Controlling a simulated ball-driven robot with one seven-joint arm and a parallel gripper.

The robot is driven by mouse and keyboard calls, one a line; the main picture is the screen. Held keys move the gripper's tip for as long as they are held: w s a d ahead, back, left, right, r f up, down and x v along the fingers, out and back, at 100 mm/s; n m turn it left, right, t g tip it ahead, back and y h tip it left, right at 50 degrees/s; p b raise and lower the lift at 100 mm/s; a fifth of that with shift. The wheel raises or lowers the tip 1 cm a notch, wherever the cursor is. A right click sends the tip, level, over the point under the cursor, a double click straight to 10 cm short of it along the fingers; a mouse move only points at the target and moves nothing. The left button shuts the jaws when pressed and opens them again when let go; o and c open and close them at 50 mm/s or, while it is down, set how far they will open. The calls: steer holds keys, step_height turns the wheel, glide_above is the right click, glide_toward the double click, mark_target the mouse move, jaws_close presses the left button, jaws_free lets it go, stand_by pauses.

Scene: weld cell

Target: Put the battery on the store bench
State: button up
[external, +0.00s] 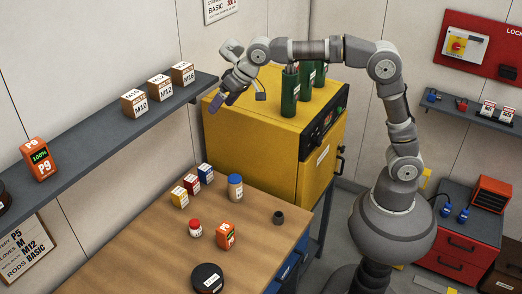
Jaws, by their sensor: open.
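An orange-and-black battery marked P9 with a green 100% display (39,158) stands on the grey wall shelf (75,163) at the left. A smaller orange block with a white label (226,236) stands on the wooden bench (140,252); its print is too small to read, so I cannot tell if it is also a battery. My gripper (220,101) is open, pointing down and left above the left end of the yellow cabinet, near the shelf's far end. I see nothing clearly held in it. It is well away from both orange things.
Boxes marked M10, M12 and M16 (159,87) stand on the shelf. Green canisters (290,92) stand on the yellow cabinet (250,135).

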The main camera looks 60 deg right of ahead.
steer(key=s+d+r+t+h, duration=0.1)
steer(key=s+d+r+t, duration=0.3)
steer(key=d+r, duration=0.7)
steer(key=s+d+r+t+h, duration=0.1)
steer(key=s+d+r+t, duration=0.4)
steer(key=r, duration=1.3)
steer(key=s+d, duration=0.4)
steer(key=d, duration=0.3)
steer(key=shift+d+r+h, duration=0.2)
steer(key=shift+h, duration=0.1)
